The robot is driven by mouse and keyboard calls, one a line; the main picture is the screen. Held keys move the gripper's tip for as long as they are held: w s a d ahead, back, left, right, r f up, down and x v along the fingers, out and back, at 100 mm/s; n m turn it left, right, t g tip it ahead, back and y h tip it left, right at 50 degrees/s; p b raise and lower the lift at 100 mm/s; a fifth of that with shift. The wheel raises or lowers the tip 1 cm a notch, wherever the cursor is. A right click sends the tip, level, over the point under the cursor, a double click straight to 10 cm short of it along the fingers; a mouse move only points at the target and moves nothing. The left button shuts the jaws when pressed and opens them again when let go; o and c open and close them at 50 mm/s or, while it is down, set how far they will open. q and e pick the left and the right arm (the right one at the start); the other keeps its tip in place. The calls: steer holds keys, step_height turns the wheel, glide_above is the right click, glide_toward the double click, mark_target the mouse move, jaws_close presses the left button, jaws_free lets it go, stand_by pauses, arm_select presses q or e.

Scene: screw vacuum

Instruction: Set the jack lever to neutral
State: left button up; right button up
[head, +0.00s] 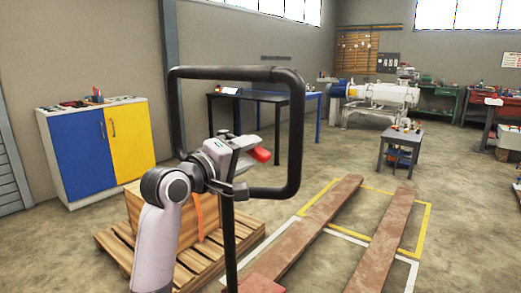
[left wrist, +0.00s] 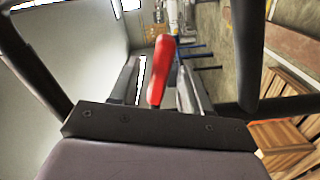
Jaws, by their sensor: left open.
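The pallet jack's black loop handle (head: 293,130) stands upright in the middle of the head view on a dark post. The red jack lever (head: 261,155) shows inside the loop, just right of my left gripper (head: 243,163). My left gripper is open at the handle's middle. In the left wrist view, the red lever (left wrist: 162,62) lies between the two spread fingers of my left gripper (left wrist: 157,80). I cannot tell whether either finger touches it. My right gripper is not in view.
The jack's rusty forks (head: 390,235) extend across the floor to the right. A wooden pallet (head: 185,270) with a strapped wooden box (head: 140,208) lies at the left. A blue and yellow cabinet (head: 82,150) stands behind it.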

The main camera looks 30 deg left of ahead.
mark_target(259, 148)
arm_select(q)
steer(key=shift+w+d, duration=0.2)
steer(key=shift+w, duration=2)
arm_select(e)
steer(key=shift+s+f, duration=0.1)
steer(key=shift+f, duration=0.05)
